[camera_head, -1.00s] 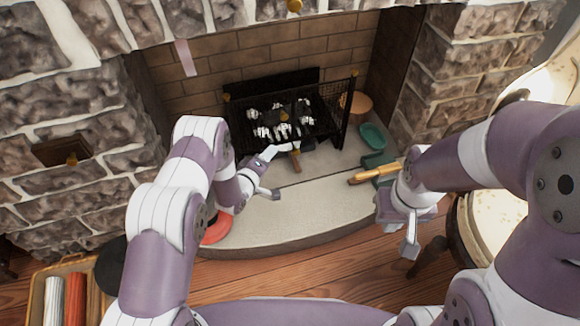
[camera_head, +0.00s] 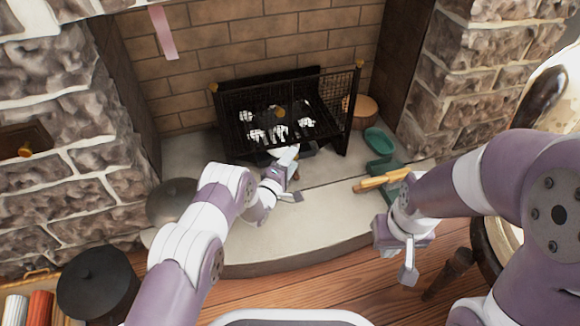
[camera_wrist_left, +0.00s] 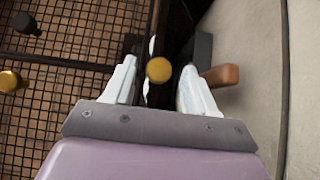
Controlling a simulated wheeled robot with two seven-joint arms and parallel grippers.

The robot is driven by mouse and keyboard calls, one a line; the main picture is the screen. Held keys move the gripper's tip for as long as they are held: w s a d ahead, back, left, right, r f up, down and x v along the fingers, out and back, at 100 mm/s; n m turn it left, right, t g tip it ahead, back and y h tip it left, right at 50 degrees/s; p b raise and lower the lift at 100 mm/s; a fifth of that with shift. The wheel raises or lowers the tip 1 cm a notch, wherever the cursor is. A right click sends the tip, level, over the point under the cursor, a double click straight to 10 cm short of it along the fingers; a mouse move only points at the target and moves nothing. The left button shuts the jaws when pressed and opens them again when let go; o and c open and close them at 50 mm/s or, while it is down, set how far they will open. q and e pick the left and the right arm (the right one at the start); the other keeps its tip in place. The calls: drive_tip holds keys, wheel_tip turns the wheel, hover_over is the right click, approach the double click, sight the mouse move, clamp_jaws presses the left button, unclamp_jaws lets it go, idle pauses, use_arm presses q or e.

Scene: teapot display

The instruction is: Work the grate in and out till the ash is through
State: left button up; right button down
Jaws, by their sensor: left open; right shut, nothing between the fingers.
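The black grate (camera_head: 240,140) stands in the fireplace with dark and white ashy lumps (camera_head: 279,131) in it and a mesh screen at its right. My left gripper (camera_head: 296,173) is open at the grate's front. In the left wrist view its two pale fingers (camera_wrist_left: 155,88) stand either side of a brass knob (camera_wrist_left: 159,69); I cannot tell whether they touch it. A brown wooden handle (camera_wrist_left: 220,76) pokes out beyond the right finger. In the head view the gripper mostly hides this handle. My right gripper (camera_head: 408,272) is shut and empty, over the hearth's front right edge.
A wooden-handled tool (camera_head: 382,181) and green pieces (camera_head: 380,140) lie on the hearth right of the grate. A log end (camera_head: 362,107) stands behind. A grey round object (camera_head: 172,200) and black pot (camera_head: 97,282) are at left. The stone hearth's front middle (camera_head: 320,215) is clear.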

use_arm(q)
clamp_jaws()
drive_tip(key=s+p, duration=0.2)
drive_tip(key=s+d+p, duration=0.1)
drive_tip(key=shift+s+d+r, duration=0.1)
drive_tip(key=shift+s+r, duration=0.15)
drive_tip(key=shift+s+d+f, duration=0.1)
drive_tip(key=shift+s+f, duration=0.05)
drive_tip(key=shift+s, duration=0.15)
drive_tip(key=shift+f, duration=0.2)
unclamp_jaws()
drive_tip(key=shift+r, duration=0.1)
